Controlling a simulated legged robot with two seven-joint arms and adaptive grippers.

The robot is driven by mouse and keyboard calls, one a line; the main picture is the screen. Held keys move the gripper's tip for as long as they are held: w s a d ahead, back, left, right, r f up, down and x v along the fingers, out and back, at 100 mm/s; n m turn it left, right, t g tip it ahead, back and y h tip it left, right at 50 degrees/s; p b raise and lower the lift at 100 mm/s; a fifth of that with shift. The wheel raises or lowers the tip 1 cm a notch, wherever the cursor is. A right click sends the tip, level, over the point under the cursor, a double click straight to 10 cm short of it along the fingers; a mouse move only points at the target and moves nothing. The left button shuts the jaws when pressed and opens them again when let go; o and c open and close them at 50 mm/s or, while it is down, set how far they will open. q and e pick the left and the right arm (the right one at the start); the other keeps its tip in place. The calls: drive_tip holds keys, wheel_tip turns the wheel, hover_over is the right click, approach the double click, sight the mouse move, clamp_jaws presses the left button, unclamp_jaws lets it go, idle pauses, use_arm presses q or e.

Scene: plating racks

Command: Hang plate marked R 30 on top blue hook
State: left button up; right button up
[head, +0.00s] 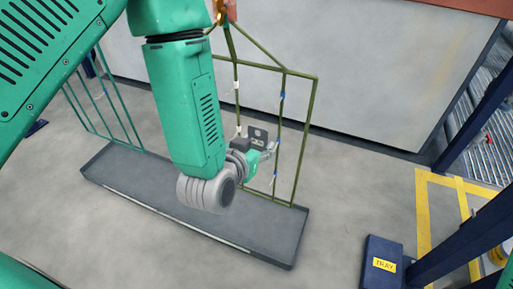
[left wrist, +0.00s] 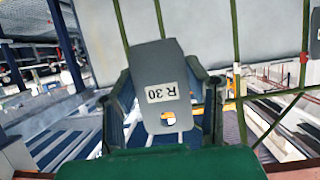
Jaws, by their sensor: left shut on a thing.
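The grey plate (head: 258,133) is held in my left gripper (head: 262,150), in front of the olive green rack frame (head: 312,110). In the left wrist view the plate (left wrist: 160,68) stands between both fingers of the gripper (left wrist: 165,105), with its white R 30 label upside down and a hole near its lower end. Blue marks on a rack wire show in the head view: an upper one (head: 282,95) and a lower one (head: 273,180). The plate is below the upper blue mark; I see no hook through its hole. My right gripper is not in view.
White marks (head: 236,86) sit on the left rack wire. A long grey tray (head: 150,198) lies under the rack. Another green frame (head: 105,110) stands to the left. A dark blue post base (head: 383,262) with a yellow label is at lower right.

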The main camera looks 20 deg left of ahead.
use_arm(q)
drive_tip(key=shift+d+r, duration=0.15)
drive_tip(key=shift+d, duration=0.25)
drive_tip(key=shift+w+a, duration=0.4)
drive_tip(key=shift+w, duration=0.2)
drive_tip(key=shift+w+a+f+p, duration=0.1)
drive_tip(key=shift+w+f+p, duration=0.05)
drive_tip(key=shift+w, duration=0.5)
drive_tip(key=shift+w+a+f+p, duration=0.1)
drive_tip(key=shift+w+p, duration=0.05)
drive_tip(key=shift+w, duration=0.45)
drive_tip(key=w, duration=0.5)
drive_tip(key=shift+w+d+f, duration=0.15)
drive_tip(key=shift+d+f, duration=0.05)
drive_tip(key=shift+d, duration=0.15)
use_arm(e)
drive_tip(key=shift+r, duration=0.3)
use_arm(q)
drive_tip(key=shift+d, duration=0.2)
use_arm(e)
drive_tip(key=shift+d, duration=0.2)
use_arm(q)
drive_tip(key=shift+w+a+r, duration=0.1)
drive_tip(key=shift+w+r, duration=0.05)
drive_tip(key=shift+r, duration=0.05)
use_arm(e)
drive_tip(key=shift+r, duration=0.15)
